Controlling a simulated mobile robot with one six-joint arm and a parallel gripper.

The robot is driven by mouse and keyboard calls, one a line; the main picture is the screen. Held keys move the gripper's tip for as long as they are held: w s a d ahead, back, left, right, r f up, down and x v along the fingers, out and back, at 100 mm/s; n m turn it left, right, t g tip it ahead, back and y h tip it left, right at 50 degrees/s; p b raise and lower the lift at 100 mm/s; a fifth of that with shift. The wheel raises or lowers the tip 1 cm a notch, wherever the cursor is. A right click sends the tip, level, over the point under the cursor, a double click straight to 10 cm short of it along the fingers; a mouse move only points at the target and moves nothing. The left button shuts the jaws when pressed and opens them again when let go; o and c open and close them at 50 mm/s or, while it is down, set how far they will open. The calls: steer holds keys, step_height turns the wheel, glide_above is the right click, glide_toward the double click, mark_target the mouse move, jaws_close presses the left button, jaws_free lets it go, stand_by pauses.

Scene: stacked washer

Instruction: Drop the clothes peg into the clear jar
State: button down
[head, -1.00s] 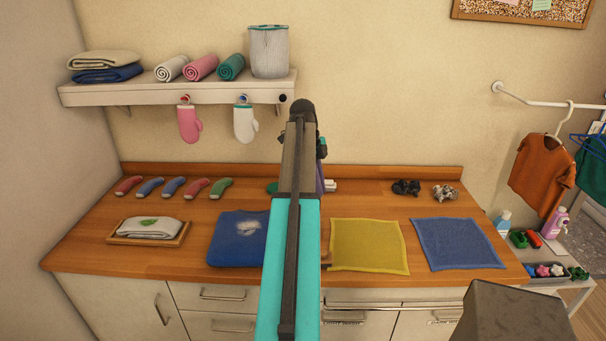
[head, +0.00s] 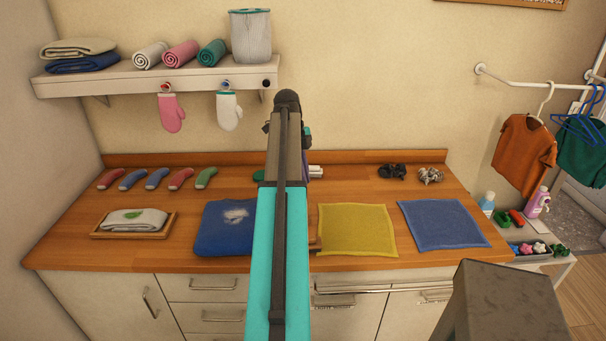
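I cannot make out a clothes peg or a clear jar for certain in the head view. Small green (head: 502,219) and red (head: 517,217) items lie on the low side table (head: 563,262) at the right, too small to identify. My arm rises through the middle of the picture and hides part of the counter. A green item and a white item (head: 316,171) peek out on either side of the arm at the back of the counter, partly hidden.
A wall shelf (head: 150,80) overhangs the left. Shirts hang at right.

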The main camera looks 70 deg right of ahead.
steer(key=shift+w+b+x, duration=0.25)
steer(key=shift+b+x, duration=0.35)
steer(key=shift+x, duration=0.55)
steer(key=shift+w+b+x, duration=0.25)
steer(key=shift+b+x, duration=0.35)
steer(key=shift+x, duration=0.6)
steer(key=shift+f, duration=0.1)
steer(key=c, duration=1.8)
jaws_free()
steer(key=shift+o, duration=0.2)
steer(key=shift+d, duration=0.1)
steer(key=b+v, duration=0.1)
steer(key=v, duration=0.8)
steer(key=shift+p+v, duration=2.1)
steer(key=shift+v, duration=0.3)
